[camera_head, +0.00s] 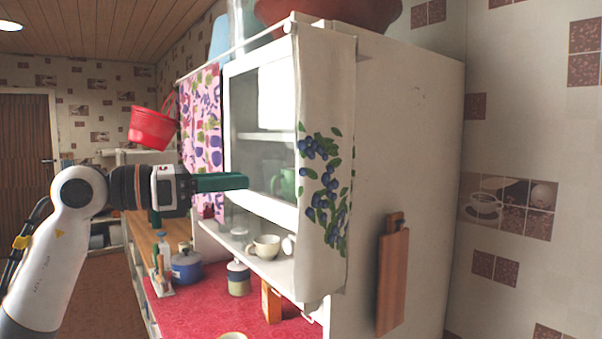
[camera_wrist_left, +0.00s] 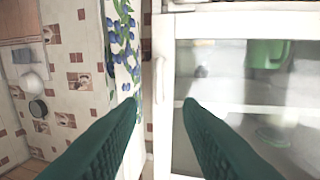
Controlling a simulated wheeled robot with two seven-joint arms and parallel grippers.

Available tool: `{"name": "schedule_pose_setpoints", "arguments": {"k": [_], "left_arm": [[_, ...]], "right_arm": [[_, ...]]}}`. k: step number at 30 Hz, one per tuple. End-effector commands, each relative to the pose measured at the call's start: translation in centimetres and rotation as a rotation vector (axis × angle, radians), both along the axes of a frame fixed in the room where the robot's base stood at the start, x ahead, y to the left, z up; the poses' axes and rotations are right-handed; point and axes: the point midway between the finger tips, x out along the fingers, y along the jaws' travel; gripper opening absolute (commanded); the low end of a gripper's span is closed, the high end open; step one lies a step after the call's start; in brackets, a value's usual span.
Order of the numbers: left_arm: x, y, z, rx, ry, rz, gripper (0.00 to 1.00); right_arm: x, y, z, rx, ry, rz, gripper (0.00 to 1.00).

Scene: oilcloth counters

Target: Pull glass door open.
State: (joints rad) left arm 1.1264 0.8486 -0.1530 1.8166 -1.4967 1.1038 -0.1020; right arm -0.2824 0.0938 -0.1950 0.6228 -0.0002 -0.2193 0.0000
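The glass door (camera_head: 230,94) has a white frame and stands shut on the front of the white wall cabinet (camera_head: 405,120). The door also fills the right of the left wrist view (camera_wrist_left: 240,25), with a green mug behind the glass. A white vertical handle (camera_wrist_left: 160,85) runs along the door's edge. My left gripper (camera_head: 240,182) is in front of the door. In the left wrist view its two green fingers (camera_wrist_left: 160,105) are apart, one on each side of the handle in the picture, with no visible contact. My right gripper is not in view.
A white cup (camera_head: 263,247) stands on the open shelf below. A blue pot (camera_head: 186,266) stands on the red counter.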

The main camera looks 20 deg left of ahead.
Motion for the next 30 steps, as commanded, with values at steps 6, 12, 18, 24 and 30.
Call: {"name": "schedule_pose_setpoints", "arguments": {"k": [6,12,18,24,30], "left_arm": [[2.8,-3.6,0.5,-0.004,0.002,-0.007,0.32],[5.2,-6.3,0.4,-0.005,0.002,-0.007,0.32],[6.5,-7.6,0.1,-0.004,0.002,-0.004,0.32],[6.7,-7.9,0.0,-0.003,0.001,-0.003,0.32],[6.7,-7.9,0.0,-0.003,0.001,-0.003,0.23]], "right_arm": [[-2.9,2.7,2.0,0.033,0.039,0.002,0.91],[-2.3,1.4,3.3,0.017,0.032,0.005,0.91],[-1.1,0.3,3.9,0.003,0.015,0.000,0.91],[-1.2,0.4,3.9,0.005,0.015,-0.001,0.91],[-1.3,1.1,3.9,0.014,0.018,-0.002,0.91]]}}
